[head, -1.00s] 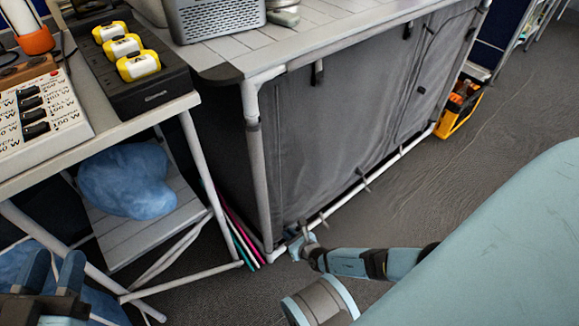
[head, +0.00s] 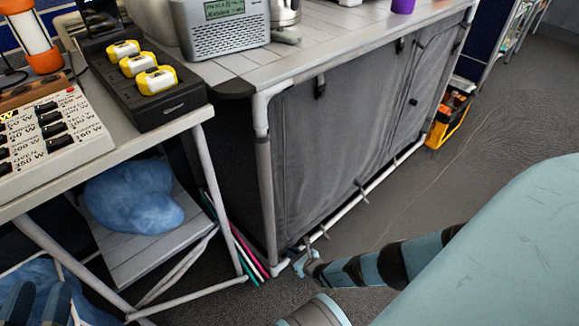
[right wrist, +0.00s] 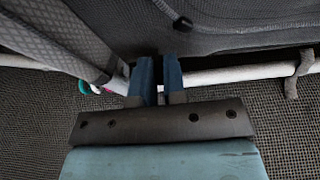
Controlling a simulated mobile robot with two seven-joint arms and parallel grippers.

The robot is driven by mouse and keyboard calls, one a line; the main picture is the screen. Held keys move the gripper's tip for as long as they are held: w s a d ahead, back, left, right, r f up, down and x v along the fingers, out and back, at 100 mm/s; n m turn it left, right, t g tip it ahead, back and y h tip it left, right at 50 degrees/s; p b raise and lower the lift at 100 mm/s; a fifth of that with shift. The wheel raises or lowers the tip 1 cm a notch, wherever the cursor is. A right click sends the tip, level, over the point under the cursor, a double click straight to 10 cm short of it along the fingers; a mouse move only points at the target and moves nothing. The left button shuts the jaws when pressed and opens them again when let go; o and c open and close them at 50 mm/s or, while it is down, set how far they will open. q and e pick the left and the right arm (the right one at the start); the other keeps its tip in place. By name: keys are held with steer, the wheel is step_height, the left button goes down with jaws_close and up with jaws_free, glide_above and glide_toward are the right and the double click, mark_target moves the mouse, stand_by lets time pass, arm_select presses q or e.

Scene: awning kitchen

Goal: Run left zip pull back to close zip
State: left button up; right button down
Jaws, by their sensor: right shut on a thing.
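The grey fabric cabinet (head: 345,150) has a front panel whose left edge runs down beside a white corner post (head: 264,170). My right gripper (head: 300,262) is low at the panel's bottom left corner. In the right wrist view its two blue fingers (right wrist: 158,82) are close together with a narrow gap, against the fabric's lower edge. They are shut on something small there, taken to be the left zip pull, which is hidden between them. My left gripper (head: 38,303) is at the lower left of the head view, fingers apart and empty, away from the cabinet.
A white bottom rail (right wrist: 230,72) runs just beyond the right fingers. A side table (head: 120,150) with a blue bag (head: 135,197) on its lower shelf stands left. A yellow-black tool bag (head: 447,118) stands at the cabinet's far end. Floor in front is clear.

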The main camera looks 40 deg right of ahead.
arm_select(q)
steer(key=shift+d, duration=0.1)
arm_select(e)
steer(key=shift+s+a+f, duration=0.25)
steer(key=shift+s+f, duration=0.05)
steer(key=c, duration=1.2)
jaws_free()
steer(key=shift+f, duration=0.1)
arm_select(q)
steer(key=shift+w+d+r, duration=0.1)
steer(key=shift+r, duration=0.05)
arm_select(e)
steer(key=shift+w+d, duration=0.2)
